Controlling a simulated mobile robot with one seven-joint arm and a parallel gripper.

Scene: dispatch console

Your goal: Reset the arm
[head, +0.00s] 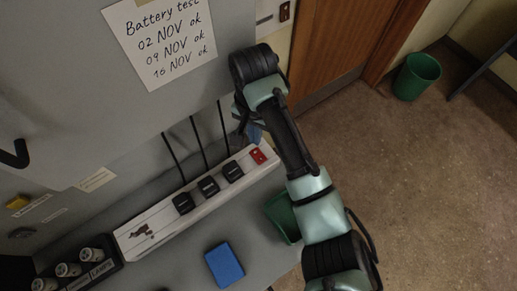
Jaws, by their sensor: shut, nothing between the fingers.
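My arm (318,205) rises from the bottom right towards the grey panel and bends at a dark joint near the top middle. My gripper (243,118) seems to be below that joint, close to the panel. It is small and mostly hidden behind my arm; what shows looks shut and empty. It is above the right end of a white power strip (150,212). The strip carries several black plugs with cords and a red switch (258,156) at its right end. I cannot tell the gap between gripper and strip.
A handwritten "Battery test" note (163,40) is on the grey panel. A blue block (224,265) lies on the grey surface below the strip. A dark holder with several cylinders (78,274) is at bottom left. A green bin (416,76) stands on open floor at right.

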